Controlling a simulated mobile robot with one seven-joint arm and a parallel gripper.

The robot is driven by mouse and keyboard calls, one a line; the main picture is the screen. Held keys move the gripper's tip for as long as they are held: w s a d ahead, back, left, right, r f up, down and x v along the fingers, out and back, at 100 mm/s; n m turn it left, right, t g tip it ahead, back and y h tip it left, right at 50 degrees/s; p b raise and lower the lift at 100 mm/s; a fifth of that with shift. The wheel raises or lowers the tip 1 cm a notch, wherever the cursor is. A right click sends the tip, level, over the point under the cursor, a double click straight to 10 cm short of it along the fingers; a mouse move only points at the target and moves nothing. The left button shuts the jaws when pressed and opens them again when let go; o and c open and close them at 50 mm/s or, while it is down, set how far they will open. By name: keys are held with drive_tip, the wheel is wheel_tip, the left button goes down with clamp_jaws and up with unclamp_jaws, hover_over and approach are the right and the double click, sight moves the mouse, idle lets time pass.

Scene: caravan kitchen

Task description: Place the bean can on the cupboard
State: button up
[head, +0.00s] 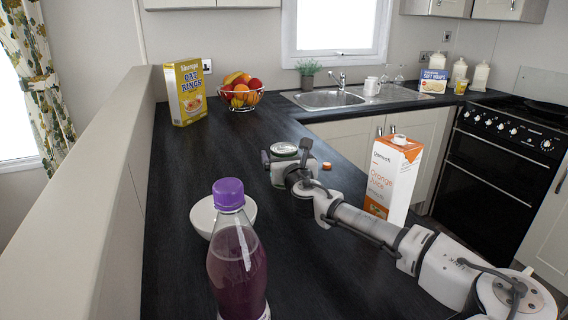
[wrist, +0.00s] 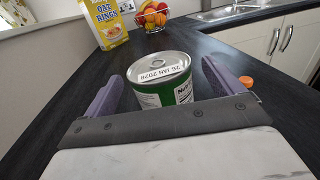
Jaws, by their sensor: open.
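A green can with a silver ring-pull lid, the bean can (head: 284,150), stands upright on the dark counter. It also shows in the wrist view (wrist: 165,92), with a white date label on its lid. My gripper (head: 285,158) is open, with its two fingers on either side of the can. In the wrist view the gripper (wrist: 160,90) has a visible gap by the right finger; the left finger is close to the can. Pale cupboard fronts (head: 345,139) show below the sink, and wall cupboards (head: 490,10) at the upper right.
A purple-capped bottle (head: 237,260) and white bowl (head: 203,217) stand in front. An oat rings box (head: 186,92) and fruit basket (head: 241,95) are at the back. An orange cap (head: 327,166) lies near the can.

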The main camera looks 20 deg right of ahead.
drive_tip(key=shift+w, duration=0.4)
drive_tip(key=shift+c, duration=0.3)
drive_tip(key=c, duration=1.2)
drive_tip(key=shift+r, duration=0.1)
drive_tip(key=shift+c, duration=1.3)
